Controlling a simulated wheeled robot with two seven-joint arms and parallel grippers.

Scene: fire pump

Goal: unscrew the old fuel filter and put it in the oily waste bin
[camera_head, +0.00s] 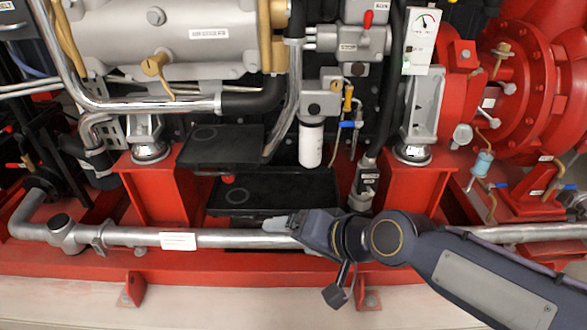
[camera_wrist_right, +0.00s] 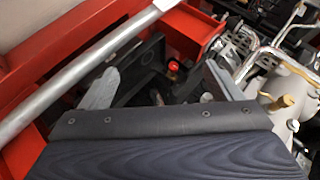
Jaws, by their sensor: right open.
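The fuel filter (camera_head: 311,143) is a white upright cylinder in the head view. It hangs under a grey filter head (camera_head: 321,103) and looks attached to it. My right gripper (camera_head: 274,225) is lower and to the left of the filter, in front of the silver pipe, pointing left. In the right wrist view my right gripper (camera_wrist_right: 163,88) shows two fingers spread apart with nothing held between them. I cannot make out the filter in that view. My left gripper is not in view. I see no oily waste bin in either view.
A black tray-like box (camera_head: 320,196) sits below the filter. A black plate (camera_head: 220,147) is to its left. A silver pipe (camera_head: 215,238) runs along the red frame (camera_head: 70,266). Hoses and a valve with a blue handle (camera_head: 348,124) stand close right of the filter.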

